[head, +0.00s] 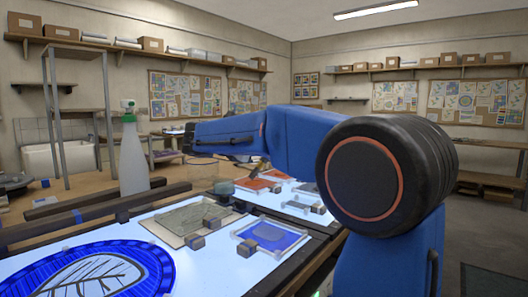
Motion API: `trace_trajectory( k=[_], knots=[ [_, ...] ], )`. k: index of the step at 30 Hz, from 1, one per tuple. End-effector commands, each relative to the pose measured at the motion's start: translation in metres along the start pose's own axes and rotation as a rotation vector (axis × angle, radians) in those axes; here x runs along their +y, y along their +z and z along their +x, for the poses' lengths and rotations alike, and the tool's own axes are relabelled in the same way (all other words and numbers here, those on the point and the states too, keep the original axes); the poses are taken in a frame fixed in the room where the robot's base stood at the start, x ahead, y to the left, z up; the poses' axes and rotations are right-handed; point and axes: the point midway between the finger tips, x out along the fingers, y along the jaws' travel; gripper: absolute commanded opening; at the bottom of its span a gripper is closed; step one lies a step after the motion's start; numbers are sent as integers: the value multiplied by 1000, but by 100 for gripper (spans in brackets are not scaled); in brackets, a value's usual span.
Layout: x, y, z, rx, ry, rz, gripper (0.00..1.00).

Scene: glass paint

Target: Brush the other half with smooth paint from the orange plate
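A round panel with a bright blue border and a dark branching leaf pattern on white (100,282) lies on the lit table at the lower left, cut off by the frame. An orange plate (257,185) lies farther back on the table, with another orange-red piece just behind it. My blue arm reaches left across the view above them. A small tan and dark tip shows below the arm, just over the orange plate; I cannot tell whether it is a brush or touches the plate. My gripper (243,159) is mostly hidden by the arm, and its fingers are not clear.
A blue plate (270,237) and a grey-green plate (184,222) lie nearer, with small dark blocks at their edges. A clear jar (202,173) stands behind the table's dark rail (95,214).

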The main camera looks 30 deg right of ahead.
Motion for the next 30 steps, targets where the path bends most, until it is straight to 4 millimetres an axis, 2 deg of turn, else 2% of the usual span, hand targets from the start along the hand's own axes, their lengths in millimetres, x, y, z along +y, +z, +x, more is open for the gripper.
trace_trajectory(
  k=[30],
  knots=[
    [-2, -5, 1, 0, 0, 0, 0]
  ],
)
